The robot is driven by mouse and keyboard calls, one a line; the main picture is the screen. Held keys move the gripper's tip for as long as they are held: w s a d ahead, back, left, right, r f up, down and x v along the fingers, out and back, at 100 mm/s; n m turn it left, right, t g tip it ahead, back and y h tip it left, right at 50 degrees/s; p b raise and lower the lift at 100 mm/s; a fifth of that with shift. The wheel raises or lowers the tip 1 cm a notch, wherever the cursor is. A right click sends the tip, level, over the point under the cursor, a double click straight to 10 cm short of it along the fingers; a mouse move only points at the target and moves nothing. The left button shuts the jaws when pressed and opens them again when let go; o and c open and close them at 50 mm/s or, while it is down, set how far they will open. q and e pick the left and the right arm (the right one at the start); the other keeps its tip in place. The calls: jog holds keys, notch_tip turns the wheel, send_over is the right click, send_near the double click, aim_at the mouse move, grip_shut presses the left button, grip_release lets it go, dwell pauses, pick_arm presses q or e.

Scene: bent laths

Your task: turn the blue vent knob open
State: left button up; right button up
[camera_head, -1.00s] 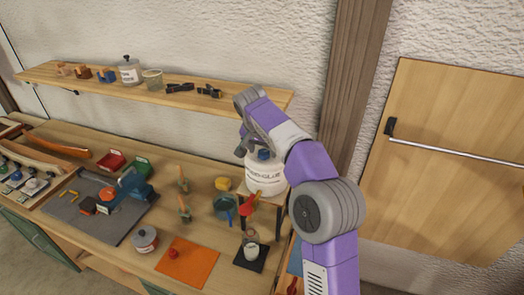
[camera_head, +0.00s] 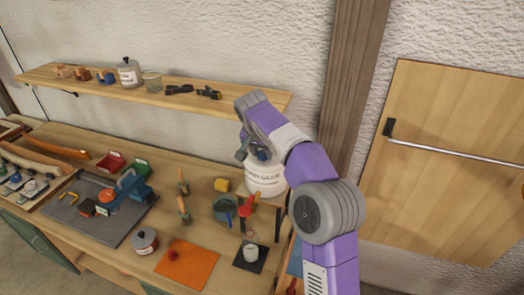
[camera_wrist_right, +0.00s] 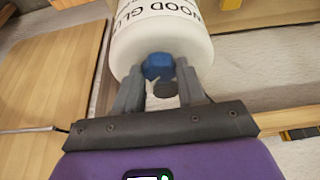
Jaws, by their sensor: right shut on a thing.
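The blue vent knob (camera_wrist_right: 158,66) sits on a white wood glue container (camera_wrist_right: 180,38). In the wrist view my right gripper (camera_wrist_right: 159,76) has a finger on each side of the knob and is shut on it. A dark round part shows just below the knob. In the head view the container (camera_head: 266,180) stands at the right end of the bench, with the knob (camera_head: 263,156) on top, beside my right gripper (camera_head: 247,150). My arm hides part of the container. My left gripper is not in view.
A red tap lever (camera_head: 247,206) is at the container's front, above a pale cup (camera_head: 250,253) on a dark mat. A wooden shelf (camera_head: 220,103) runs along the wall behind. An orange mat (camera_head: 190,268) and several tools lie on the bench.

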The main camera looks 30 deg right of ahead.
jog(key=n, duration=0.2)
jog(key=n+t+y+p, duration=0.1)
jog(key=shift+s+d+r+n, duration=0.1)
jog(key=shift+d+r+n, duration=0.05)
jog(key=shift+n, duration=0.25)
jog(key=n+y+p, duration=0.1)
jog(key=n, duration=0.1)
jog(key=n+p, duration=0.2)
jog(key=shift+d+n+t+y, duration=0.15)
jog(key=shift+n+t+y, duration=0.15)
jog(key=shift+y, duration=0.1)
jog(key=o, duration=1.1)
jog(key=shift+c, duration=0.2)
jog(key=v, duration=0.7)
jog(key=shift+r, duration=0.2)
jog(key=shift+s, duration=0.15)
